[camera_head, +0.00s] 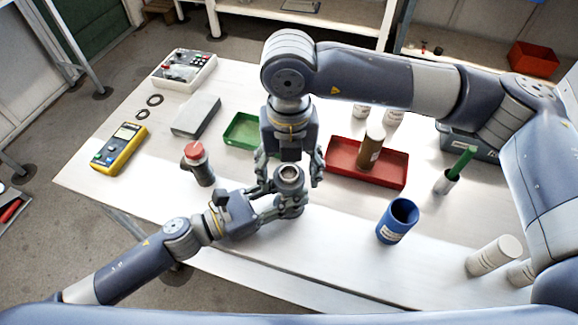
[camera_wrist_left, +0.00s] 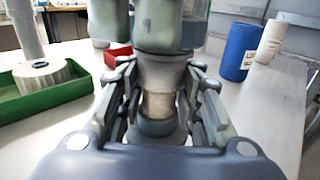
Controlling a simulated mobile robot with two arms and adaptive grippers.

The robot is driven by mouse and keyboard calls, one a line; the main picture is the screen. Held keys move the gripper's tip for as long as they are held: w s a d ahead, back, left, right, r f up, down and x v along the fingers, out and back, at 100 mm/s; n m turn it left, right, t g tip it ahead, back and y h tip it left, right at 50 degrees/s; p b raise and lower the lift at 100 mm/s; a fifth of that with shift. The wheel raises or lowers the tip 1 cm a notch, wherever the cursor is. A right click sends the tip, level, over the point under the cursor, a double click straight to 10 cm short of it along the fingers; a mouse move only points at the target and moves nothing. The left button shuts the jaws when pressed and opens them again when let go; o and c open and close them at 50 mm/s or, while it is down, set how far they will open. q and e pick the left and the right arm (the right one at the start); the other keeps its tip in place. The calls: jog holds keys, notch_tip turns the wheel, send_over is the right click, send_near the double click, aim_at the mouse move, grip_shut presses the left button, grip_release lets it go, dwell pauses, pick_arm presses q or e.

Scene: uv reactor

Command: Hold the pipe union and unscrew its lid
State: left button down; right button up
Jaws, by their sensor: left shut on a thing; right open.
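The grey metal pipe union (camera_head: 289,174) stands upright at the front middle of the table, its round open top facing up. My left gripper (camera_head: 288,202) is shut on its lower body from the left. In the left wrist view the union (camera_wrist_left: 159,104) sits between the fingers of my left gripper (camera_wrist_left: 160,85). My right gripper (camera_head: 289,166) points down from above, open, with one finger on each side of the union's top. Contact with the lid cannot be told. A right-gripper finger hides the union's upper part in the left wrist view.
A dark fitting with a red cap (camera_head: 195,151) stands left of the union. A blue cup (camera_head: 398,220) stands at right. Behind are a green tray (camera_head: 237,131) and a red tray (camera_head: 385,179) holding a brown bottle (camera_head: 371,150). A yellow multimeter (camera_head: 120,148) lies far left.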

jog(key=c, duration=1.1)
jog(key=n, duration=1.9)
jog(key=shift+n, duration=0.3)
jog(key=n, duration=0.7)
jog(key=shift+d, duration=0.1)
jog(key=shift+r, duration=0.2)
jog(key=shift+r, duration=1)
